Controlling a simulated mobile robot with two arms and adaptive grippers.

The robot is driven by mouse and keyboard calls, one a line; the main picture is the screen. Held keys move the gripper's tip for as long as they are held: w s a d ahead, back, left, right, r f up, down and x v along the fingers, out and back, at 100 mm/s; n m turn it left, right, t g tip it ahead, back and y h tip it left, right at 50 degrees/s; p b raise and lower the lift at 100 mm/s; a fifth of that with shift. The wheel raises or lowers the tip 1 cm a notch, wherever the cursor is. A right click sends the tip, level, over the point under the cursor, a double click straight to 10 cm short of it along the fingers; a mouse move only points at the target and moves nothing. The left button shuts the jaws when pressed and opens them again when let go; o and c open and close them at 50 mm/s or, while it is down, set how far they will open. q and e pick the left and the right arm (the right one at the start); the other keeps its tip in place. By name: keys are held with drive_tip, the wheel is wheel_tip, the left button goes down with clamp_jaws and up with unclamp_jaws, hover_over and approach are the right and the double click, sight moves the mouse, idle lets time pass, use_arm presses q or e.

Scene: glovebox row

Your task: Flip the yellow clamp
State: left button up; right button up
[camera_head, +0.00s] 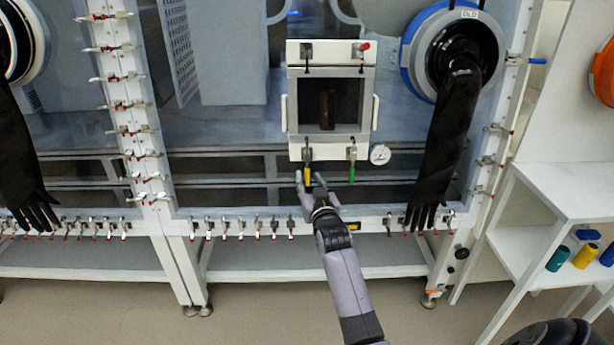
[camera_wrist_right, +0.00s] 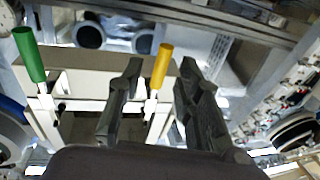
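The yellow clamp (camera_head: 306,175) has a yellow handle that points down from the lower left edge of the white hatch frame (camera_head: 330,148). Its yellow handle (camera_wrist_right: 161,66) shows large in the right wrist view, with a pale metal part at one end. My right gripper (camera_head: 309,183) is at the handle, below the frame. In the right wrist view its two dark fingers (camera_wrist_right: 161,78) are apart, one on each side of the handle. A gap shows beside the handle, so the fingers are not closed on it. My left gripper is not in view.
A green-handled clamp (camera_head: 351,173) hangs to the right, beside a round gauge (camera_head: 380,154). A red-tipped clamp (camera_head: 364,46) is at the frame's top right. A black glove (camera_head: 440,150) hangs further right. Small clamps (camera_head: 257,226) line the lower rail.

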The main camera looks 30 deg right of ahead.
drive_tip(key=shift+x, duration=1.45)
clamp_jaws()
